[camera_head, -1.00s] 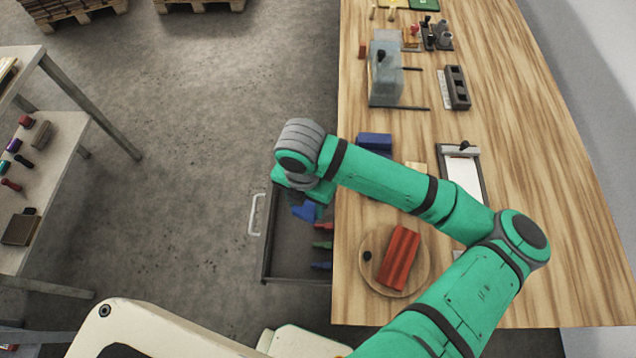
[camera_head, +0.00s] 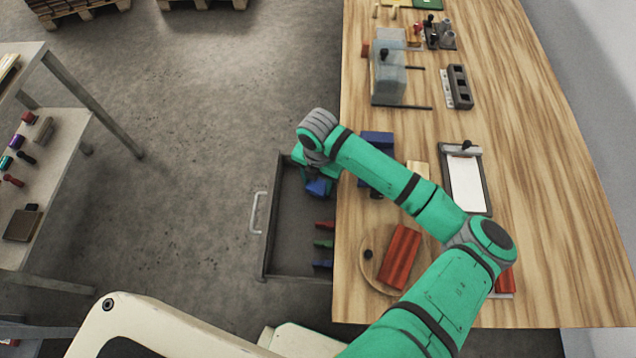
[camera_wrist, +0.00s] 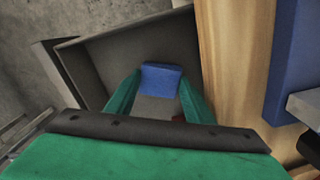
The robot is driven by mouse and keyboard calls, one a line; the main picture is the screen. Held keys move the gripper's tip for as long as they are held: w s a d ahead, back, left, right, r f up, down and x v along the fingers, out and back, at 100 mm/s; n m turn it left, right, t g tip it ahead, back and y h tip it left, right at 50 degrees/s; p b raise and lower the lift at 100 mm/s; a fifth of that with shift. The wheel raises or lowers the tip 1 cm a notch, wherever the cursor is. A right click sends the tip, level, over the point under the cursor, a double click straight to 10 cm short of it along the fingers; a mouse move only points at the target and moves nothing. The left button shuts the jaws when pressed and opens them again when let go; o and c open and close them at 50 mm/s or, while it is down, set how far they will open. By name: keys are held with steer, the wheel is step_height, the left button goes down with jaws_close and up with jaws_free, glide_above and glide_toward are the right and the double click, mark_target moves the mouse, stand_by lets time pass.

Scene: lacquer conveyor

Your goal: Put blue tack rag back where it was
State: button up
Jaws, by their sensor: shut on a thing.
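The blue tack rag (camera_head: 318,187) is a small blue block held at the end of my arm. In the wrist view the blue tack rag (camera_wrist: 161,79) sits between the two green fingers of my gripper (camera_wrist: 158,92), which is shut on it. My gripper (camera_head: 312,178) is over the far part of an open grey drawer (camera_head: 293,265) at the left edge of the wooden workbench. The drawer's wall (camera_wrist: 100,35) and floor show around the rag in the wrist view. I cannot tell how far above the drawer floor the rag is.
Red, green and blue small items (camera_head: 323,243) lie along the drawer's right side. A blue block (camera_head: 376,145) stands on the workbench (camera_head: 520,180) close to my arm. The drawer's left half is clear.

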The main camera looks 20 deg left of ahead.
mark_target(318, 185)
steer(key=shift+w+f, duration=0.15)
steer(key=shift+f, duration=0.45)
steer(key=shift+a+f, duration=0.1)
steer(key=o, duration=0.6)
steer(key=shift+o, duration=0.2)
steer(key=shift+d, duration=0.2)
step_height(318, 185, up, 12)
steer(key=shift+a, duration=0.1)
